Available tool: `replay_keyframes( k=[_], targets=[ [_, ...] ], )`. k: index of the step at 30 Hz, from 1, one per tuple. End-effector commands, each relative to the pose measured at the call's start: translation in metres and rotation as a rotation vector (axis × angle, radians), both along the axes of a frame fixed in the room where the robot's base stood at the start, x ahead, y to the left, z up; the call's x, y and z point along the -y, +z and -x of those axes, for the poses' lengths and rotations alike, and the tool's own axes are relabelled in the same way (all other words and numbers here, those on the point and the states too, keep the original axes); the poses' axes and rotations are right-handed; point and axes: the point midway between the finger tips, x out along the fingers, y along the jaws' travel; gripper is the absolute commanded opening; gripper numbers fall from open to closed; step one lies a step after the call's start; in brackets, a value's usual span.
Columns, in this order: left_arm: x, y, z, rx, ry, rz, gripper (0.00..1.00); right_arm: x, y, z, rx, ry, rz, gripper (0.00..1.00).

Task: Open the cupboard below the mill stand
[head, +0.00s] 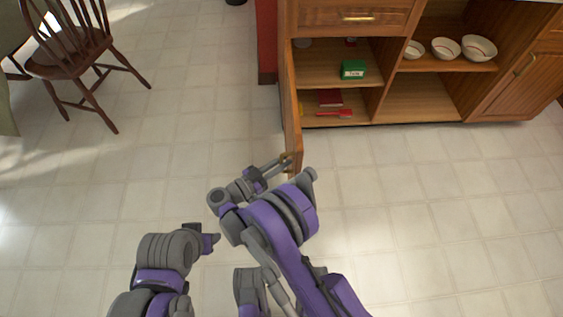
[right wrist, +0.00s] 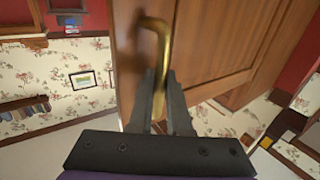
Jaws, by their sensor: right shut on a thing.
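The wooden cupboard door (head: 290,95) stands swung out from the left side of the cabinet, roughly square to its front. The open compartments (head: 335,82) behind it show. My right gripper (head: 286,160) is at the door's free edge. In the right wrist view, its fingers (right wrist: 160,95) are shut on the curved brass door handle (right wrist: 157,30). My left arm is at the lower left in the head view, and its end (head: 209,241) is away from the cupboard; its fingers cannot be made out. No mill stand can be made out.
The shelves hold a green box (head: 352,70), a red item (head: 334,113) and white bowls (head: 446,48). A closed drawer (head: 355,17) is above, and another door (head: 520,85) is at right. A wooden chair (head: 75,45) stands at upper left. The tiled floor (head: 430,200) is clear.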

Motion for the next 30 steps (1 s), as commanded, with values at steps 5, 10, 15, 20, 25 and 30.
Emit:
replay_keyframes(
  k=[5, 10, 15, 20, 25, 30],
  targets=[
    [0.0, -0.0001, 0.0, 0.0, 0.0, 0.0, 0.5, 0.0001, -0.0013, 0.0018, -0.002, -0.005, -0.003, 0.0],
    [0.0, -0.0001, 0.0, 0.0, 0.0, 0.0, 0.5, 0.0, -0.0013, 0.0016, -0.002, -0.004, -0.003, 0.0],
    [0.0, 0.0, 0.0, 0.0, 0.0, 0.0, 0.5, -0.0001, -0.0013, 0.0016, -0.002, -0.004, -0.003, 0.0],
    [0.0, 0.0, 0.0, 0.0, 0.0, 0.0, 0.5, -0.0002, -0.0012, 0.0015, -0.002, -0.003, -0.003, 0.28],
    [0.0, 0.0, 0.0, 0.0, 0.0, 0.0, 0.5, -0.0001, -0.0007, 0.0005, -0.001, -0.002, -0.002, 0.46],
    [0.0, 0.0, 0.0, 0.0, 0.0, 0.0, 0.5, -0.0002, -0.0004, -0.0001, -0.001, -0.001, -0.001, 0.46]
  ],
)
